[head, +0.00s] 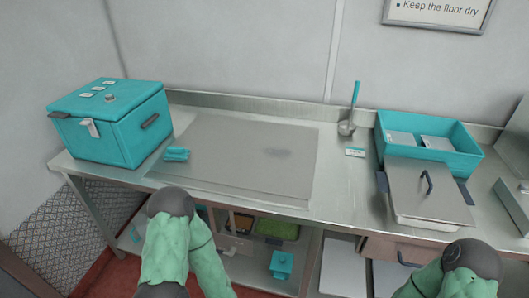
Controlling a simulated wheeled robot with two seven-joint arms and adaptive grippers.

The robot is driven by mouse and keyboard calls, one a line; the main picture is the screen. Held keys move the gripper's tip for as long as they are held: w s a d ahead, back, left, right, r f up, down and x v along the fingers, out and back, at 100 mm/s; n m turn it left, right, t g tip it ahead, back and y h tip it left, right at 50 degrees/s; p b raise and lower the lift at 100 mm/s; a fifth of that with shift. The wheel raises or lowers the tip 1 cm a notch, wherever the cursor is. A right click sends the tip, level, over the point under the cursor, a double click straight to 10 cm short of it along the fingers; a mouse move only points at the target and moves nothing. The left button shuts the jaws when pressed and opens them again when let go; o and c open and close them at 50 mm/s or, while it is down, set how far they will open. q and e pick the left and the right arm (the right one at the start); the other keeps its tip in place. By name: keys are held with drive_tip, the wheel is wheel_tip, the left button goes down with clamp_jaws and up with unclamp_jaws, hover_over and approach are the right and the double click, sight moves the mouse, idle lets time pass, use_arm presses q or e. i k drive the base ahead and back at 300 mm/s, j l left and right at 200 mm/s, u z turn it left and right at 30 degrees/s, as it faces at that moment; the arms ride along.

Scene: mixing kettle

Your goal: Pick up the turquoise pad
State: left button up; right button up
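The turquoise pad (176,154) looks like a small folded turquoise piece. It lies on the steel counter just right of the turquoise lidded box, by the left edge of a flat grey sheet (225,185). Nothing is on top of the pad and no gripper is near it. My two arms show at the bottom of the head view, the left one bent below the counter's front edge and the right one at the lower right corner.
A turquoise lidded box (115,130) stands at the counter's left end. A ladle (350,110), a turquoise bin (455,158) and a lidded steel pan (428,190) stand to the right. A turquoise container (282,264) sits on the lower shelf.

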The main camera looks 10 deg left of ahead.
sight(174, 153)
drive_tip(key=j+z, duration=0.5)
drive_tip(key=j, duration=0.95)
